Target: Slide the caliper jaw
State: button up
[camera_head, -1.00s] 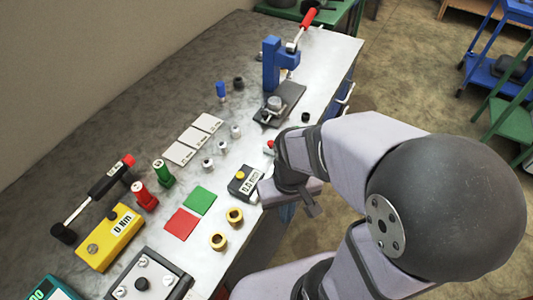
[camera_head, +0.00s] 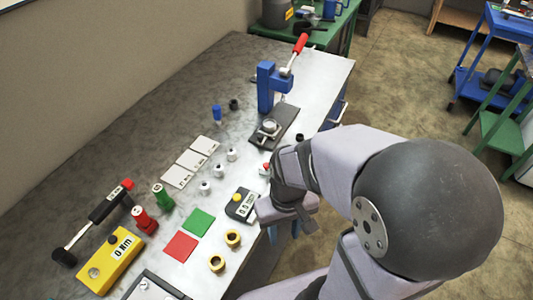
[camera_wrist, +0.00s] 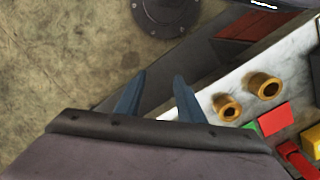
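A dark block with a yellow button and a white display marked in mm (camera_head: 240,206), apparently the caliper, lies near the table's front edge in the head view. My wrist partly covers its right side, and I cannot make out its jaw. My gripper shows in the wrist view (camera_wrist: 160,76) with two blue fingers apart and nothing between them. It hangs over the floor just off the table's edge. In the head view the blue fingers show only partly below my wrist.
Two brass rings (camera_head: 224,250), a green card (camera_head: 199,222) and a red card (camera_head: 181,246) lie left of the block. A blue press (camera_head: 272,90) stands farther back. A yellow torque box (camera_head: 111,262) is at the left. The floor beside the table is free.

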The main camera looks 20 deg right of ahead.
notch_tip(320, 180, up, 4)
jog(key=s+g+p, duration=0.1)
jog(key=p, duration=0.4)
notch_tip(320, 180, up, 8)
jog(key=m+t+p, duration=0.2)
jog(key=m+p, duration=0.4)
jog(key=p, duration=0.1)
send_over(266, 164)
jog(key=shift+w+f, duration=0.15)
jog(key=shift+w, duration=0.05)
jog(key=m, duration=0.3)
jog(key=shift+s+g, duration=0.25)
jog(key=shift+g, duration=0.05)
jog(key=shift+f+p, duration=1.15)
jog(key=shift+f, duration=2.45)
grip_shut()
